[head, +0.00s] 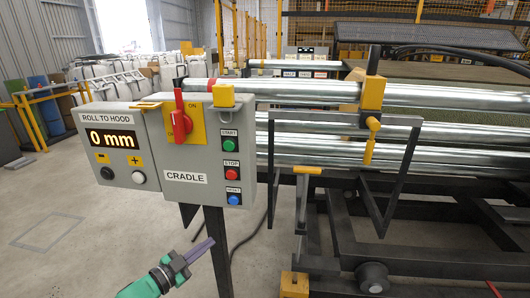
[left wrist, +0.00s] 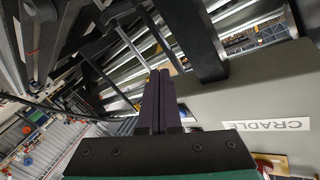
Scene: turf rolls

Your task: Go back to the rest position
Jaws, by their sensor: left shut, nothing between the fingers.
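My left gripper (head: 205,246) is at the lower middle of the head view, below the control box and left of its dark post. Its purple fingers are shut with nothing between them; they also show together in the left wrist view (left wrist: 160,92). The grey cradle control box (head: 210,140) carries a red switch, green, red and blue buttons and a "CRADLE" label. That label also shows in the left wrist view (left wrist: 268,124). The gripper looks apart from the box. My right gripper is in neither view.
A display box (head: 112,148) reading "0 mm" is joined to the cradle box on the left. The dark post (head: 218,250) stands under the box. Shiny metal rollers (head: 440,95) on a dark frame fill the right side. The floor (head: 75,230) at left is clear.

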